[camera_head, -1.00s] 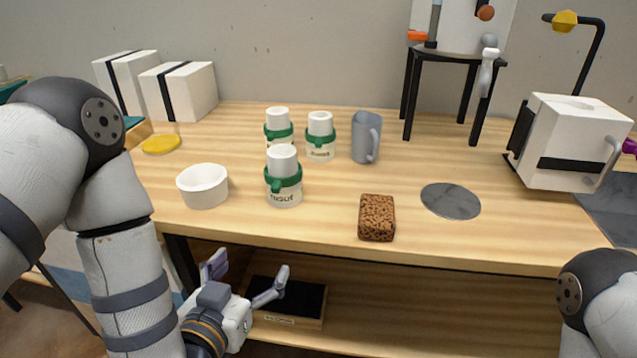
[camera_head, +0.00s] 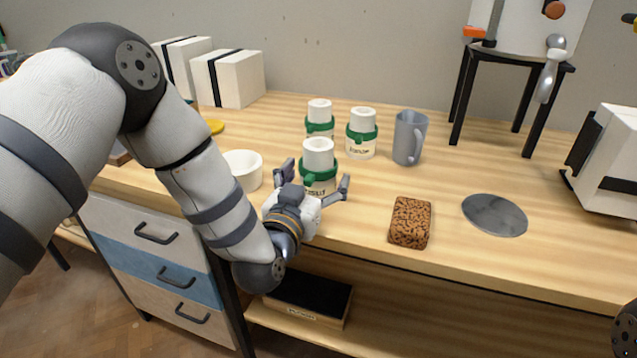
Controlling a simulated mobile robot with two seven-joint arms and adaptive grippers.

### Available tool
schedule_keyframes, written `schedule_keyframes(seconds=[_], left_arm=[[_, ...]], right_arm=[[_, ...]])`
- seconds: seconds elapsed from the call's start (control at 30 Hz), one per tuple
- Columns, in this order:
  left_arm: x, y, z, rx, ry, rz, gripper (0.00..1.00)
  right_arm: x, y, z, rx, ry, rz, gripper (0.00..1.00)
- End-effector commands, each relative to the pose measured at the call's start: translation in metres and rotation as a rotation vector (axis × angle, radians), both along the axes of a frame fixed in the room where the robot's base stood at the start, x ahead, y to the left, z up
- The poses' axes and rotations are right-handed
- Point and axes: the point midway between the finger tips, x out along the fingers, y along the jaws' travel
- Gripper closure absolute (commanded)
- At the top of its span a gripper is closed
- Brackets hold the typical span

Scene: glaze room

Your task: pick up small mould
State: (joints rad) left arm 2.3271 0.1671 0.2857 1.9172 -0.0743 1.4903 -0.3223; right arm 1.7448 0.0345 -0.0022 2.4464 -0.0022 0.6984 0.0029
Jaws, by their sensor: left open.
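No label that I can read says "small mould", so I cannot tell for sure which piece it is. The closest candidate is the front white cylindrical piece with a green band (camera_head: 319,155), upright near the table's front edge. Two similar pieces stand behind it, one on the left (camera_head: 319,112) and one on the right (camera_head: 361,141). My left gripper (camera_head: 314,181) is open and empty in front of the front piece. Its fingers show on either side of that piece's lower part, which the gripper partly hides. I cannot tell whether they reach around it. My right gripper is out of view.
A white bowl (camera_head: 244,168) stands close left of the gripper, partly behind my arm. A grey mug (camera_head: 409,139), a brown speckled block (camera_head: 410,222) and a grey disc (camera_head: 494,214) are to the right. Strapped white blocks (camera_head: 228,79) stand at the back left.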

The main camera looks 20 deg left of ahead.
Motion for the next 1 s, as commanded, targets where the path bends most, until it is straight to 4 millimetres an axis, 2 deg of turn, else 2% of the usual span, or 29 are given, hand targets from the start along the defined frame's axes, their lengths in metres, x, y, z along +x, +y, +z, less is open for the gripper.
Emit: schedule_keyframes(seconds=[0.17,0.4,0.43,0.77,0.87,0.93,1.0], left_arm=[[0.000,0.000,0.000,0.000,0.000,0.000,0.19],[0.000,0.000,0.000,0.000,0.000,0.000,0.73],[0.000,0.000,0.000,0.000,0.000,0.000,0.76],[0.000,0.000,0.008,0.000,-0.005,0.000,0.77],[0.000,0.000,0.023,0.000,-0.008,-0.001,0.77],[0.000,0.000,0.041,-0.001,-0.013,-0.001,0.77],[-0.014,0.001,0.057,-0.001,-0.012,-0.001,0.77]], right_arm=[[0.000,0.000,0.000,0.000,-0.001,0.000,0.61],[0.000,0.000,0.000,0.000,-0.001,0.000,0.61],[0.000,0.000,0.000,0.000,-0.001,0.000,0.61],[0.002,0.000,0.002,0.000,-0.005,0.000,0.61],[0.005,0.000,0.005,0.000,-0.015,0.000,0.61],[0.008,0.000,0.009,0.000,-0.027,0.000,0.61],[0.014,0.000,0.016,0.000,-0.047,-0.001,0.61]])
